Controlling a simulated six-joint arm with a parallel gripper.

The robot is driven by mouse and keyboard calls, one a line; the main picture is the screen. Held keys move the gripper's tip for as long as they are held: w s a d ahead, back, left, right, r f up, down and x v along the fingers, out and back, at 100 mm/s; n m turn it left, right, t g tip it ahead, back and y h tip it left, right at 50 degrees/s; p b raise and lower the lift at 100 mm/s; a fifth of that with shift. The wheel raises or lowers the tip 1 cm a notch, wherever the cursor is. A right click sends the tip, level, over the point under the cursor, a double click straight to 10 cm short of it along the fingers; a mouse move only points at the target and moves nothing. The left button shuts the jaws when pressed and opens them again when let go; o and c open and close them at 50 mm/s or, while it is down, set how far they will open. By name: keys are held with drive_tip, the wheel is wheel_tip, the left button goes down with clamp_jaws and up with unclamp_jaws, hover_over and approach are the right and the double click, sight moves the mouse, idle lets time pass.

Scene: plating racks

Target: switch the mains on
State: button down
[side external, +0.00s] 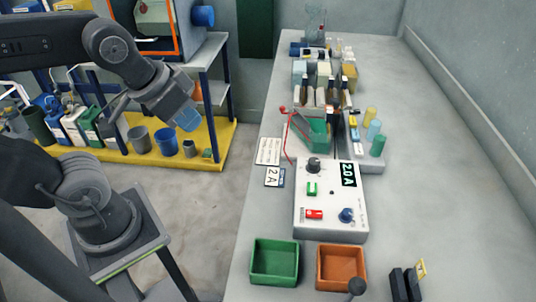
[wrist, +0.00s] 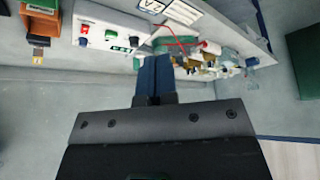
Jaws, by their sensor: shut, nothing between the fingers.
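The white power unit (side external: 330,220) stands on the bench with a lit display reading 20A (side external: 348,175). On its top are a black knob (side external: 314,165), a green switch (side external: 311,188), a red switch (side external: 314,214) and a blue knob (side external: 346,215). Their small labels are unreadable, and I cannot tell the switch positions. The unit (wrist: 95,30) also shows at upper left in the wrist view. My gripper (side external: 188,119) is shut and empty, its blue fingers together (wrist: 154,78) in the wrist view. It hangs left of the bench, well apart from the unit.
A green tray (side external: 274,281) and an orange tray (side external: 341,285) sit in front of the unit. Behind it are a green tank (side external: 318,135) with a red lead (side external: 288,135) and several bottles. Label cards (side external: 268,151) lie left. The bench's right side is mostly clear.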

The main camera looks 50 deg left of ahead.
drive_tip(key=m+g, duration=0.6)
drive_tip(key=m, duration=2.1)
hover_over(309, 212)
drive_tip(key=shift+d+f, duration=0.1)
drive_tip(key=shift+f, duration=0.65)
wheel_tip(309, 212, down, 14)
drive_tip(key=shift+f, duration=0.1)
